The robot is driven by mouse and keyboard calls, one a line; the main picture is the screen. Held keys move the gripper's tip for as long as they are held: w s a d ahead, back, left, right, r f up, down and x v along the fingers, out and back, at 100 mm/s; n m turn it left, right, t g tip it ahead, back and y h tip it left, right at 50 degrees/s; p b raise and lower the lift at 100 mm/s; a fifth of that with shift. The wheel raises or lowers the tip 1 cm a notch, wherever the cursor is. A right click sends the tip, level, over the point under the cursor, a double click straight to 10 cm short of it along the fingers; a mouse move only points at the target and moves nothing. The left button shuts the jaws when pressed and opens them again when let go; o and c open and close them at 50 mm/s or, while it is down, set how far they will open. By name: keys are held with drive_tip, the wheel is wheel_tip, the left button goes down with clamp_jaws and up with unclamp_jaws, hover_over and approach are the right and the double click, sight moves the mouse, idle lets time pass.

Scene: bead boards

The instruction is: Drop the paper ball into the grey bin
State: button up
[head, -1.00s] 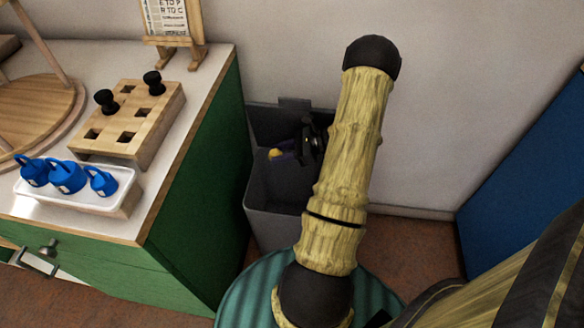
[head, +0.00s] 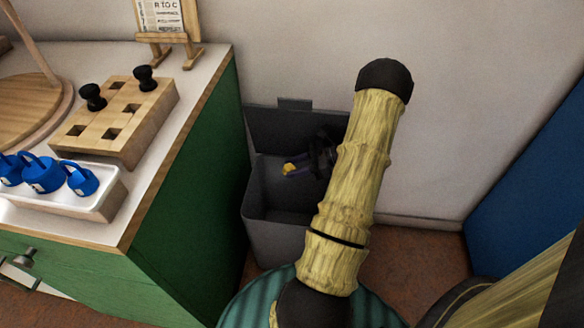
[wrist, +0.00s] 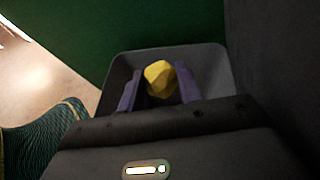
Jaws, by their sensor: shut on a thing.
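The paper ball is a small crumpled yellow lump; in the wrist view the paper ball (wrist: 160,78) sits between the two purple fingers of my gripper (wrist: 160,90). In the head view the yellow ball (head: 289,168) shows at the tip of my gripper (head: 292,170), in front of the bin's raised lid. The grey bin (head: 280,242) stands on the floor beside the green cabinet with its lid up. My gripper is shut on the ball over the bin's opening. The bin's rim (wrist: 215,62) surrounds the fingers in the wrist view. My arm hides the bin's right side.
The green cabinet (head: 190,170) stands close on the bin's left. On its top are a wooden block with holes (head: 118,118), a white tray (head: 100,205) with blue padlock-shaped weights, and a small easel (head: 168,25). A wall is behind; a blue panel (head: 530,170) is at right.

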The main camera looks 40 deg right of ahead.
drive_tip(key=shift+a+f+b, duration=0.15)
drive_tip(key=shift+f+b, duration=2.55)
drive_tip(key=shift+f, duration=0.25)
drive_tip(key=o, duration=1)
drive_tip(key=shift+r, duration=0.1)
drive_tip(key=s+d+p, duration=0.2)
drive_tip(key=s+d, duration=0.1)
drive_tip(key=d, duration=0.1)
drive_tip(key=s+d+r+p, duration=0.1)
drive_tip(key=s+d+p, duration=0.1)
drive_tip(key=s+d, duration=0.2)
drive_tip(key=s+d+p, duration=0.2)
drive_tip(key=s+d, duration=0.1)
drive_tip(key=d, duration=0.2)
drive_tip(key=shift+s+r, duration=0.2)
drive_tip(key=shift+r, duration=0.2)
drive_tip(key=shift+r, duration=0.1)
